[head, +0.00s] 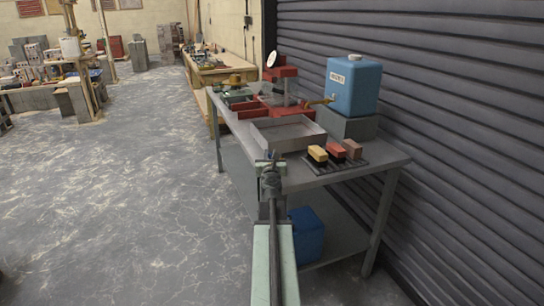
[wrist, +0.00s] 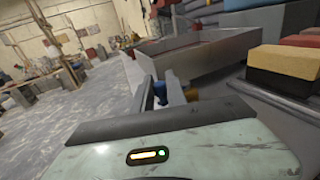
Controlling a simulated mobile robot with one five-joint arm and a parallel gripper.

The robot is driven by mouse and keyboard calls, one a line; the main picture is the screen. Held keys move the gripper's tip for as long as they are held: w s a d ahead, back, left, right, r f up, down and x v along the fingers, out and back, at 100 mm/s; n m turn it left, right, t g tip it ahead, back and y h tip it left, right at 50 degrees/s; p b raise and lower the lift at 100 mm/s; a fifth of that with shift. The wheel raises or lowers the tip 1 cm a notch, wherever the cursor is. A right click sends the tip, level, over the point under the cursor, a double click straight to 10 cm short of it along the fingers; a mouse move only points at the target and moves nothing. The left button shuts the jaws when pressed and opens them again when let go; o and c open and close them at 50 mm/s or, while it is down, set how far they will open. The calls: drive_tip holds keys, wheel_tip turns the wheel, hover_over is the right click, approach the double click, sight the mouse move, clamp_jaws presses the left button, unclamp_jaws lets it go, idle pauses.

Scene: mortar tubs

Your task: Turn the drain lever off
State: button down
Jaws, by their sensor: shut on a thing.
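My gripper (head: 268,163) is at the near front corner of the grey metal tray (head: 262,137) on the bench. In the wrist view its fingers (wrist: 160,97) are closed around a small blue piece (wrist: 159,89), which looks like the drain lever's handle. A brass-coloured part (wrist: 191,97) shows just right of the fingers, by the tray wall. The rest of the lever is hidden behind my gripper, and I cannot tell its angle.
A blue water container (head: 354,86) with a brass tap stands on a grey block (head: 347,123) at the back right. Several coloured blocks (head: 318,154) lie right of the tray. A blue canister (head: 306,232) sits below the bench (head: 385,163).

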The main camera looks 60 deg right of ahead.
drive_tip(key=m+g, duration=0.1)
drive_tip(key=w+m+g+h, duration=0.1)
drive_tip(key=m+g+h, duration=0.1)
drive_tip(key=g, duration=0.1)
drive_tip(key=shift+w+d, duration=0.25)
drive_tip(key=shift+w, duration=0.1)
drive_tip(key=shift+w+d+m+g+h, duration=0.2)
drive_tip(key=shift+m+g, duration=0.3)
drive_tip(key=shift+g, duration=0.3)
drive_tip(key=shift+w+d+m+g+h, duration=0.1)
drive_tip(key=shift+m+g+h, duration=0.1)
drive_tip(key=shift+m+g, duration=0.45)
drive_tip(key=shift+g, duration=0.25)
drive_tip(key=shift+s, duration=0.1)
drive_tip(key=c, duration=1.3)
unclamp_jaws()
drive_tip(key=shift+c, duration=0.2)
drive_tip(key=a, duration=0.5)
drive_tip(key=s+a, duration=0.1)
drive_tip(key=a, duration=0.1)
drive_tip(key=shift+a, duration=0.4)
